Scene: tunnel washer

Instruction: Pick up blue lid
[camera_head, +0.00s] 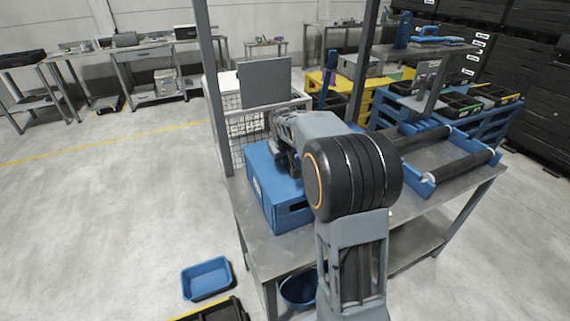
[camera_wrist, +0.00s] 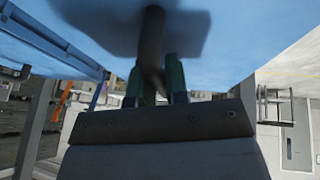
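A blue box (camera_head: 268,197) with a flat blue top stands on the grey metal table. I cannot tell in the head view where a lid ends and the box begins. My gripper is at the right side of that top, mostly hidden behind my arm. In the wrist view my gripper (camera_wrist: 157,78) shows two green fingers pointing at a blue surface (camera_wrist: 245,25). A dark upright bar (camera_wrist: 152,45), like a handle, stands between the fingers and runs beyond their tips. It nearly fills the gap; I cannot tell whether both fingers touch it. A broad darker patch lies on the blue surface.
Black rollers in a blue frame (camera_head: 428,178) stand on the table's right part. A grey post (camera_head: 215,85) rises by its left corner. A blue tray (camera_head: 206,277) lies on the floor, and a blue bucket (camera_head: 299,289) is below the table.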

